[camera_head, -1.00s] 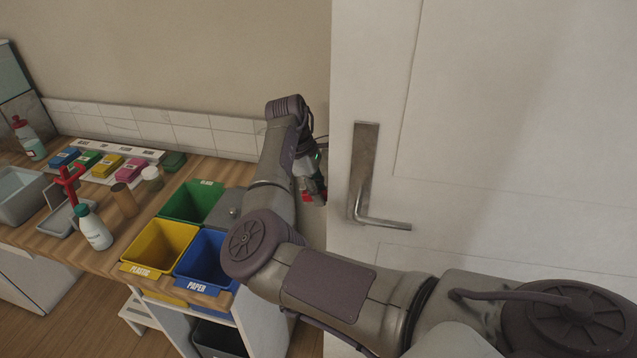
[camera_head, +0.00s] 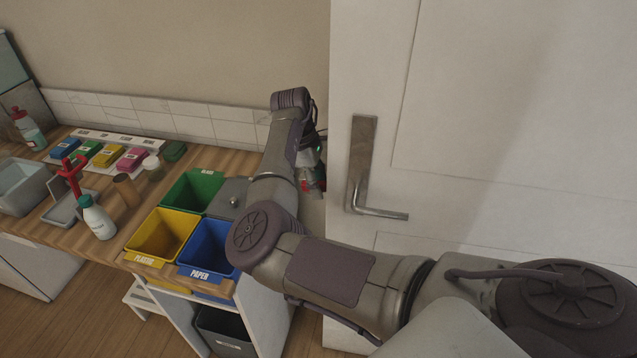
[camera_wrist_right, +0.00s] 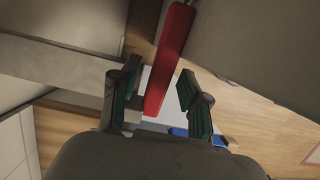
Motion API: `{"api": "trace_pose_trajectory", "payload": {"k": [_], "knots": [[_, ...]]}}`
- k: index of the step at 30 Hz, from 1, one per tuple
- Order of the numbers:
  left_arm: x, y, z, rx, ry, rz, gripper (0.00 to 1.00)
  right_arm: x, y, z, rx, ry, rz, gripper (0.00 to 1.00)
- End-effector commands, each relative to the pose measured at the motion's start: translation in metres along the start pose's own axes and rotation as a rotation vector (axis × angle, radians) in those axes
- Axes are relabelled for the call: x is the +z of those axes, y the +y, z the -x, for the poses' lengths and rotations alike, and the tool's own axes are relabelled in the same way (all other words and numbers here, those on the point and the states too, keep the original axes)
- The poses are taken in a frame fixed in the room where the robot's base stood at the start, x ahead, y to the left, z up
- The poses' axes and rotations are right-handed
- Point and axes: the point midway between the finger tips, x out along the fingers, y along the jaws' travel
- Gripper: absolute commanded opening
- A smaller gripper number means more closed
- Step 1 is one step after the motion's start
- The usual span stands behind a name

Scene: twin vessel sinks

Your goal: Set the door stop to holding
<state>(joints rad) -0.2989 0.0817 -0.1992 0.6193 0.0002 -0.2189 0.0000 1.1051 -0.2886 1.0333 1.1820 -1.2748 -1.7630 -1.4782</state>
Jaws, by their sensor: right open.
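A red bar (camera_wrist_right: 172,60), which looks like the lever of the door stop, runs between the fingers of my right gripper (camera_wrist_right: 158,78) in the right wrist view. The fingers are open, one on each side of the bar; whether either touches it I cannot tell. In the head view my right gripper (camera_head: 312,170) is at the edge of the white door (camera_head: 480,120), partly hidden by my wrist, with red showing beside it. The stop's mount and its setting cannot be made out. My left gripper is not in view.
The door has a metal lever handle (camera_head: 375,212). Left of my arm a wooden counter (camera_head: 100,235) holds a yellow bin (camera_head: 160,235), a blue bin (camera_head: 208,250), a green bin (camera_head: 190,190) and a white bottle (camera_head: 97,220). A wall stands behind.

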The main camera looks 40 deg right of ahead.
Motion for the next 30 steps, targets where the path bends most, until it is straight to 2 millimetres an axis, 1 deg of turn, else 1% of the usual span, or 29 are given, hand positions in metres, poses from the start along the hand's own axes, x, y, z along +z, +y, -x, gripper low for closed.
{"api": "trace_pose_trajectory", "payload": {"k": [5, 12, 15, 18, 23, 30], "knots": [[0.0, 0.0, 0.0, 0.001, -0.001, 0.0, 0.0, 0.0, 0.001, 0.02, 0.004, 0.001, 0.0, 0.46], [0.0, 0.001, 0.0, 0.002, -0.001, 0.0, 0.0, 0.0, 0.001, 0.071, 0.003, 0.001, 0.0, 0.46], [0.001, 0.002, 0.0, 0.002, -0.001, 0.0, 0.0, 0.0, 0.001, 0.09, 0.003, 0.0, 0.0, 0.46], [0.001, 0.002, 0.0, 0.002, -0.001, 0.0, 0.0, 0.0, 0.001, 0.105, 0.002, 0.0, 0.0, 0.46], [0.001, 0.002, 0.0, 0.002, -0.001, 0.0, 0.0, 0.0, 0.0, 0.117, 0.0, 0.0, 0.0, 0.46], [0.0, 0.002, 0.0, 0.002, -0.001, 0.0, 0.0, 0.0, 0.0, 0.119, 0.0, 0.0, 0.0, 0.46]]}}
